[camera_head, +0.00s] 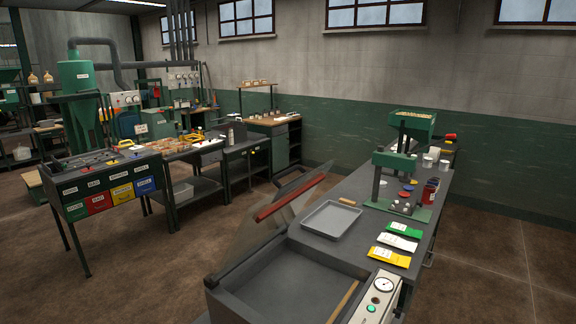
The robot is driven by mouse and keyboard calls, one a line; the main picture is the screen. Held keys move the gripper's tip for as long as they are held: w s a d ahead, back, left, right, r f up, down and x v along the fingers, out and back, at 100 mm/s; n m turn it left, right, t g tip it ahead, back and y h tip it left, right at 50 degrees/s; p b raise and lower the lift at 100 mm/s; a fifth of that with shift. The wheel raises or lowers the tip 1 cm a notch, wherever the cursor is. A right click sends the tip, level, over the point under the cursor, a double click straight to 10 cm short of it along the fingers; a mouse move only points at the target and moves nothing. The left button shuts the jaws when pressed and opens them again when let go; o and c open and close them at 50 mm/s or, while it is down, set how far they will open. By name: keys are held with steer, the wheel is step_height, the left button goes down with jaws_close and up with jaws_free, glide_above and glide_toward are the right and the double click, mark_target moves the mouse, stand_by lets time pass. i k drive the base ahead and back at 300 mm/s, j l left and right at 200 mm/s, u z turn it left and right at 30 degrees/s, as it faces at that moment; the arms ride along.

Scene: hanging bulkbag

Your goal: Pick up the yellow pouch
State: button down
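The yellow pouch (389,256) lies flat on the grey bench at the right. It is the nearest of a row of three pouches, with a white pouch (397,242) and a green pouch (404,229) behind it. The three lie close together. The yellow pouch has a pale label patch and nothing covers it. My gripper is not in view.
A grey tray (331,220) lies left of the pouches. A machine with a transparent lid, red bar (290,197) and gauge panel (376,300) stands in front. A green press (398,180) with a hopper stands behind the pouches, near jars.

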mark_target(384, 254)
steer(key=u, duration=0.5)
steer(key=i+l+u, duration=0.3)
steer(key=l, duration=0.25)
steer(key=i+l+u, duration=0.1)
steer(key=l+u, duration=0.2)
steer(key=l, duration=0.25)
steer(key=i+l+u, duration=0.1)
steer(key=l+u, duration=0.2)
steer(key=l, duration=0.3)
steer(key=l+u, duration=0.3)
steer(key=l, duration=1.15)
steer(key=i+l, duration=0.1)
steer(key=l, duration=0.8)
